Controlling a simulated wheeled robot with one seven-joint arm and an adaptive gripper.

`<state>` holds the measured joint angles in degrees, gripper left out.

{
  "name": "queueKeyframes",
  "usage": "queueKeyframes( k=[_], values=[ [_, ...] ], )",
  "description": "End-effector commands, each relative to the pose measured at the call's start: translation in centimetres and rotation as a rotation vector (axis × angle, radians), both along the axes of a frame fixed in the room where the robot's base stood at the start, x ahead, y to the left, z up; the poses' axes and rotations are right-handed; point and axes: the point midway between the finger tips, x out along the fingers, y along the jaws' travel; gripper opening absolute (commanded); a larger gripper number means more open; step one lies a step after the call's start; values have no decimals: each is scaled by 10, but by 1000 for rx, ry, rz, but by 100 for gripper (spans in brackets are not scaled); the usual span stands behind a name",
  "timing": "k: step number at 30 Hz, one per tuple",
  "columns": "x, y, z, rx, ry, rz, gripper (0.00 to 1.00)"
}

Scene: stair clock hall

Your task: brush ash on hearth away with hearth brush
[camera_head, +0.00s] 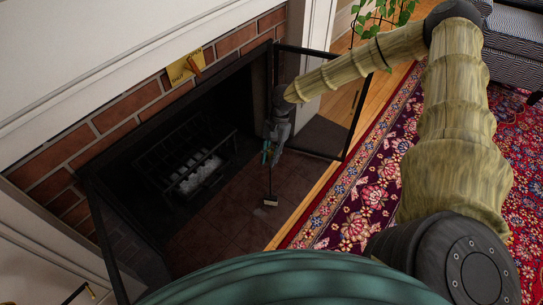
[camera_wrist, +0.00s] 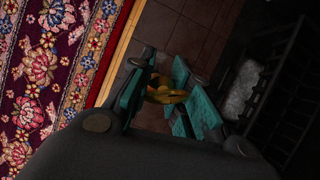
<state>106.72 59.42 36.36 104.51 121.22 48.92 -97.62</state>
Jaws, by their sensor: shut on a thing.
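The hearth brush (camera_head: 270,202) hangs upright below my gripper (camera_head: 271,150), with its thin dark shaft and pale head low over the brown hearth tiles (camera_head: 228,215). My gripper is shut on the brush's upper end. In the wrist view, the teal fingers of my gripper (camera_wrist: 163,97) close around a yellow-brass part of the brush (camera_wrist: 166,92); the brush head is hidden there. A faint pale patch, possibly ash (camera_head: 259,212), shows on the tiles just beside the brush head. I cannot tell whether the bristles touch the tiles.
A black grate (camera_head: 180,160) with a pale grey heap (camera_head: 202,173) stands in the firebox; the grate also shows in the wrist view (camera_wrist: 281,85). A black-framed screen door (camera_head: 350,125) stands open to the right. A red floral rug (camera_head: 365,200) lies beyond a wooden floor strip.

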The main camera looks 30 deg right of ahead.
Motion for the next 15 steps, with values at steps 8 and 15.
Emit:
queueKeyframes(
  k=[8, 15],
  values=[
    [-3, 11, -1, 0, 0, 1, 0],
    [-7, 23, 0, 0, 2, 2, 0]
  ],
)
